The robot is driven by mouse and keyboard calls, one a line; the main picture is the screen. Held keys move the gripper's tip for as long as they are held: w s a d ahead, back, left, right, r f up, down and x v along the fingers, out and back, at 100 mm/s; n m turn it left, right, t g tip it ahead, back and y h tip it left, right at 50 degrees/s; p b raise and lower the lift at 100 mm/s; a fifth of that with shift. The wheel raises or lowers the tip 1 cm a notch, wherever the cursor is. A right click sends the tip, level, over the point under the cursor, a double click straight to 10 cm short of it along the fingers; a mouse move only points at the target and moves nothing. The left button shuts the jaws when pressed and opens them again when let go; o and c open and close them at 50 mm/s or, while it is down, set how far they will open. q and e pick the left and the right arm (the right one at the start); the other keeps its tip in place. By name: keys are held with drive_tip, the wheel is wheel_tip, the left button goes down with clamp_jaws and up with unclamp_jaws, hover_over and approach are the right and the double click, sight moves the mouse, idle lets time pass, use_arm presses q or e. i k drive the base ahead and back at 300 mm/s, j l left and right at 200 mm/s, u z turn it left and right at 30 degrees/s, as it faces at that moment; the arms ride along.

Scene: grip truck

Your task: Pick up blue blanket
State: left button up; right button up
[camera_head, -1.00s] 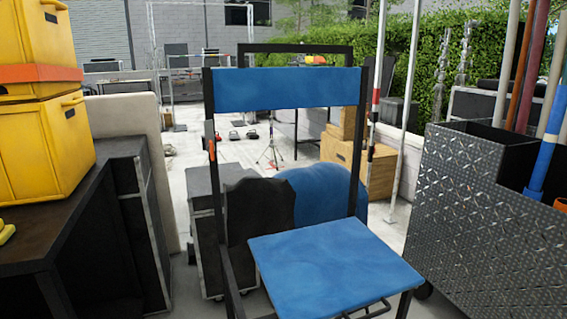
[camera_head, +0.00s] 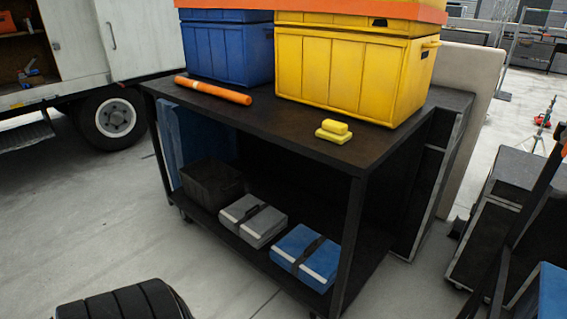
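A folded blue blanket-like bundle (camera_head: 318,262) with a dark strap and pale stripes lies on the lower shelf of a black cart (camera_head: 262,128), near its front right corner. A similar grey bundle (camera_head: 240,212) with a dark strap lies just left of it. The upper deck is above both bundles, but the front side of the shelf is open. Neither of my grippers is in view.
A black crate (camera_head: 212,183) stands further left on the shelf. Blue (camera_head: 228,50) and yellow (camera_head: 345,75) bins, an orange roll (camera_head: 213,90) and small yellow blocks (camera_head: 334,130) are on top. A truck stands left, black cases right. Floor before the cart is mostly clear.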

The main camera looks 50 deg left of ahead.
sight(309, 256)
drive_tip(key=u, duration=1.35)
drive_tip(key=z, duration=0.25)
